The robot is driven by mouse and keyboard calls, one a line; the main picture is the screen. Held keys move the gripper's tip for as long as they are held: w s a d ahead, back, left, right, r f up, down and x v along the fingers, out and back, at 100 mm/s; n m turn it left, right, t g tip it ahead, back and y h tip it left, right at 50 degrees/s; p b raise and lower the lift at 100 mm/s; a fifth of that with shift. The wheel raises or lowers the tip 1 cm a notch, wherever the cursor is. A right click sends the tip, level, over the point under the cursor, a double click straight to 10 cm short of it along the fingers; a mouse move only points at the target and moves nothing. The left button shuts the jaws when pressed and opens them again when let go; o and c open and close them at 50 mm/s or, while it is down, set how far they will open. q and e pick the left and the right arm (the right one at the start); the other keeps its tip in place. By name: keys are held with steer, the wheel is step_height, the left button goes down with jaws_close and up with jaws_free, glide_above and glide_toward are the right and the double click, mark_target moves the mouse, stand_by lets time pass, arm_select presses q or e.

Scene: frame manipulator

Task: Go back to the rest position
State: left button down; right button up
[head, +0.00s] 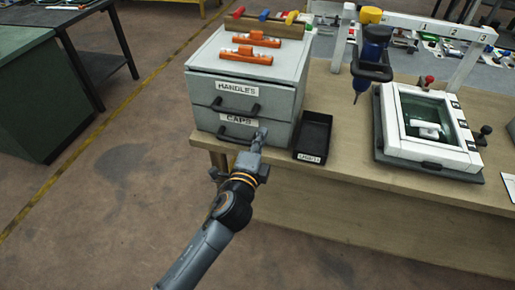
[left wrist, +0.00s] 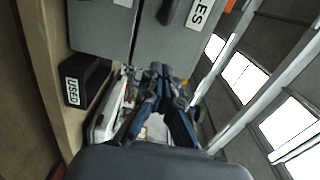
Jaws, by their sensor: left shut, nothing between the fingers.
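My left gripper (head: 258,138) is shut and empty. It stands just in front of the lower right part of the drawer labelled CAPS (head: 228,125), near its handle; I cannot tell whether it touches. The left gripper (left wrist: 158,78) also shows in the left wrist view, with the drawer cabinet (left wrist: 105,30) beyond it. The upper drawer labelled HANDLES (head: 222,92) is above the CAPS drawer, and both look closed. My right gripper does not show in either view.
A black bin labelled USED (head: 313,135) stands right of the cabinet on the wooden table (head: 350,190). A white-framed fixture (head: 425,125) and a hanging blue screwdriver (head: 372,55) are further right. Orange tools (head: 252,54) lie on the cabinet. Open floor (head: 110,210) lies to the left.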

arm_select(q)
steer(key=s+a+f+n+g+y, duration=0.1)
steer(key=s+a+f+n+g, duration=0.3)
steer(key=f, duration=0.9)
steer(key=s+a+f+n+g+y, duration=0.2)
steer(key=s+a+f, duration=0.35)
steer(key=f, duration=0.85)
steer(key=s+a+f+n+g+y, duration=0.1)
steer(key=s+a+f+n+g, duration=0.4)
steer(key=f, duration=0.8)
steer(key=s+a+f+n+g, duration=0.1)
steer(key=s+f, duration=0.5)
steer(key=s, duration=0.6)
steer(key=s+a+f+n+g+y, duration=0.1)
steer(key=s+a+f+n, duration=0.3)
steer(key=s, duration=0.8)
steer(key=s+a+f+n+g, duration=0.3)
steer(key=s+a+f, duration=0.3)
steer(key=s, duration=0.5)
step_height(320, 180, down, 3)
steer(key=shift+s+a+r+y, duration=0.2)
steer(key=shift+s+a+y, duration=0.1)
steer(key=shift+s, duration=0.1)
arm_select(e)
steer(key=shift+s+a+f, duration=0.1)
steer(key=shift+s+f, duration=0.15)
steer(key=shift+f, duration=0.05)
